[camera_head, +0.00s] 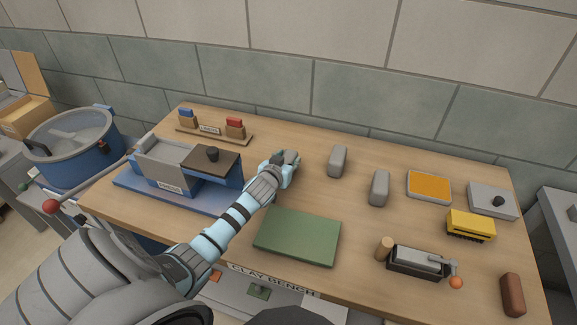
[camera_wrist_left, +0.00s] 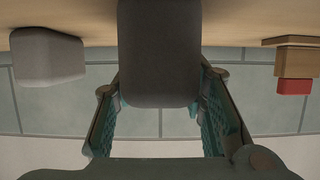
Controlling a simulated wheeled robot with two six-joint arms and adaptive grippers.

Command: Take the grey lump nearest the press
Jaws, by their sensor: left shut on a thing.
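My left gripper (camera_head: 287,160) is shut on a grey lump, just right of the press. In the head view the gripper mostly hides this lump. In the left wrist view the grey lump (camera_wrist_left: 158,50) fills the space between the fingers of the left gripper (camera_wrist_left: 158,115). The press (camera_head: 180,200) has a blue base, a grey box and a dark plate with a knob. Two other grey lumps stand apart to the right, one (camera_head: 338,160) nearer the gripper and one (camera_head: 379,188) farther off. One lump (camera_wrist_left: 47,58) also shows in the left wrist view. My right gripper is not in view.
A green mat (camera_head: 298,236) lies in front of my left gripper. A stand with blue and red pieces (camera_head: 213,132) is behind the press. An orange tray (camera_head: 429,187), a yellow block (camera_head: 470,226) and a dark tool (camera_head: 418,263) sit right. A wall closes the back.

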